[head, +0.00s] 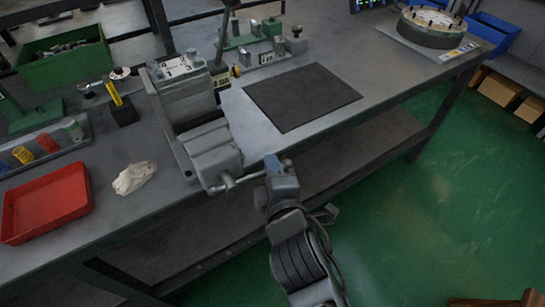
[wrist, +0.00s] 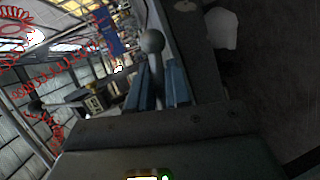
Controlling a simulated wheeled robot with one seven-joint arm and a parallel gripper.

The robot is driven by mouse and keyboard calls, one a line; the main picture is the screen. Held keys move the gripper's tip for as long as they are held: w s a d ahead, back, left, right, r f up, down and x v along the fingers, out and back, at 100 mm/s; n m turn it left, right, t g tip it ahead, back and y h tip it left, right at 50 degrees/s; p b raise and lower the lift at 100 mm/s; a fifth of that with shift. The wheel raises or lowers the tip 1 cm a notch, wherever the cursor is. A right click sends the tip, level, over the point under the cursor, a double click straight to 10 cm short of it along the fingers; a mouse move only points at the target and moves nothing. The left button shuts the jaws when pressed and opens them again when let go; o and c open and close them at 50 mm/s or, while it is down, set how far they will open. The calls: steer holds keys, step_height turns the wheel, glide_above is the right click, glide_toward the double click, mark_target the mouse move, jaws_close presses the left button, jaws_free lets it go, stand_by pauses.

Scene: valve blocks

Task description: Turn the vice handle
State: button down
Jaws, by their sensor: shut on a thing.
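The grey vice (head: 212,150) is mounted at the front edge of the workbench in the head view. Its thin bar handle (head: 248,177) sticks out to the right at the vice's front, over the bench edge. My gripper (head: 273,167) is at the right part of this handle, its blue fingers partly hidden by the wrist. In the wrist view, the handle's round ball end (wrist: 152,42) stands beyond the two blue fingers, with the bar between them. My gripper is shut on the handle.
A red tray (head: 45,205) and a crumpled white cloth (head: 134,177) lie left of the vice. A dark mat (head: 302,97) lies to the right. A tall lever (head: 224,38) rises behind the vice. The green floor (head: 440,180) is open at right.

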steer(key=s+a+f+m+g+y, duration=0.5)
steer(key=a+f+m, duration=0.2)
steer(key=m, duration=0.3)
steer(key=shift+f+y, duration=0.25)
steer(key=shift+y, duration=0.15)
stand_by(0.4)
steer(key=shift+a, duration=0.15)
steer(key=c, duration=1.3)
jaws_free()
steer(key=shift+o, duration=0.8)
steer(key=b+v, duration=0.1)
steer(key=v, duration=0.6)
steer(key=shift+s+d, duration=0.25)
steer(key=shift+d, duration=0.05)
steer(key=shift+r, duration=0.15)
